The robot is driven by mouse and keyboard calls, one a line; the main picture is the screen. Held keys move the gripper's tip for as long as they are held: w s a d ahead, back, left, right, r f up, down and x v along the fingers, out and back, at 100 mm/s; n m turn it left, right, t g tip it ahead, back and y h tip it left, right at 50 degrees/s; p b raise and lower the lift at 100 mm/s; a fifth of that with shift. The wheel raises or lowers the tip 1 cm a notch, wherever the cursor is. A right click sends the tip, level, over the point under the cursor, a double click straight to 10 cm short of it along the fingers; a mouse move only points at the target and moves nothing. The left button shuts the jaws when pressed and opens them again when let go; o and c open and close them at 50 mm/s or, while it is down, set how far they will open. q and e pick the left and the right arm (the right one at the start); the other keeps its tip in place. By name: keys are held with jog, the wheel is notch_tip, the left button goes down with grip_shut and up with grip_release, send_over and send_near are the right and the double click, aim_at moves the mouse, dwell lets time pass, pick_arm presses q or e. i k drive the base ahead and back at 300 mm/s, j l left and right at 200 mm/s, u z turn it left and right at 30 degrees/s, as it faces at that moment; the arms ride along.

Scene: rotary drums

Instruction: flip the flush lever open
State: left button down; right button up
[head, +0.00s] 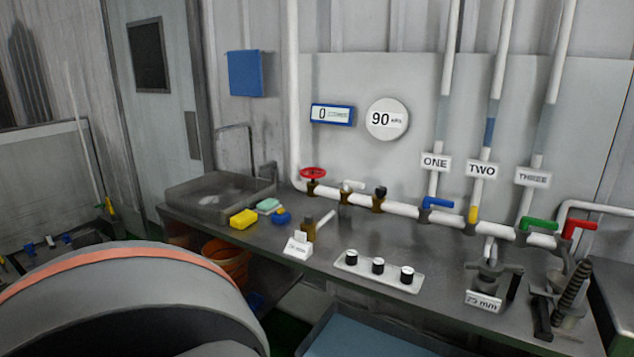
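No lever carries a label that I can read as flush, so I cannot tell which one it is. Along the white pipe (400,208) sit a blue lever (438,202), a yellow lever (473,213), a green lever (540,223) and a red lever (580,227) at the right end. The blue, green and red handles lie roughly along the pipe; the yellow one hangs down. A small pale lever (353,184) sits on a brass valve further left. A separate brass valve (309,230) with a pale handle stands on the bench by a small sign. Neither gripper is in view.
A blue-lined bin (370,338) stands below.

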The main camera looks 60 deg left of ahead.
aim_at(347, 184)
jog(key=u, duration=1.5)
jog(key=z, duration=1.2)
jog(key=k+j, duration=0.55)
jog(key=j, duration=0.3)
jog(key=k+j, duration=0.3)
jog(key=j, duration=0.1)
